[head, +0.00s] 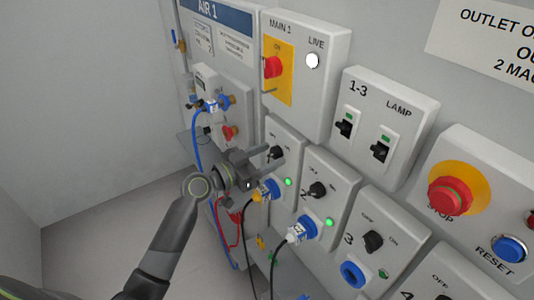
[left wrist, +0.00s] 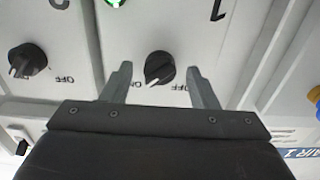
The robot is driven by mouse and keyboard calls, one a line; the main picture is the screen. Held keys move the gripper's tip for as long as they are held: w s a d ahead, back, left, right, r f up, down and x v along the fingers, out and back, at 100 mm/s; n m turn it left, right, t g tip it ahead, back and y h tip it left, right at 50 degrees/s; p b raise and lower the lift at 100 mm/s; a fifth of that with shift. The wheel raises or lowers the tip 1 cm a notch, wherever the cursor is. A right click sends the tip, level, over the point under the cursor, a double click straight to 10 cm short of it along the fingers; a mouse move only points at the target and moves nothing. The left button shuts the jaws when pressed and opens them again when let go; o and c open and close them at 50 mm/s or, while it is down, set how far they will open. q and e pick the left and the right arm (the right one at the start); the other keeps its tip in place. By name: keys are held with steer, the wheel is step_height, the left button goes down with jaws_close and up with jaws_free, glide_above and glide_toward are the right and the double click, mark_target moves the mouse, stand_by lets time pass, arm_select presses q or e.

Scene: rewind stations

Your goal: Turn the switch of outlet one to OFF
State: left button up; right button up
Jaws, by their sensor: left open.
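The outlet one switch (head: 275,153) is a black rotary knob on a grey box, partly hidden by my gripper in the head view. In the left wrist view the knob (left wrist: 160,67) appears upside down, between the two fingers. Its white mark points toward the ON label (left wrist: 131,86), with the OFF label (left wrist: 180,87) on the other side. My left gripper (head: 266,165) is open in front of the box. Its fingers stand either side of the knob; whether they touch it cannot be told. The green lamp (head: 289,182) of outlet one is lit. My right gripper is not in view.
A yellow plug (head: 266,190) with a cable sits just below the gripper. The outlet two switch (head: 318,189) and outlet three switch (head: 373,241) are to the right. The main switch box (head: 309,85) is above; the air panel with blue hose (head: 195,135) is left.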

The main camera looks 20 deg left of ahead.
arm_select(q)
steer(key=c, duration=1)
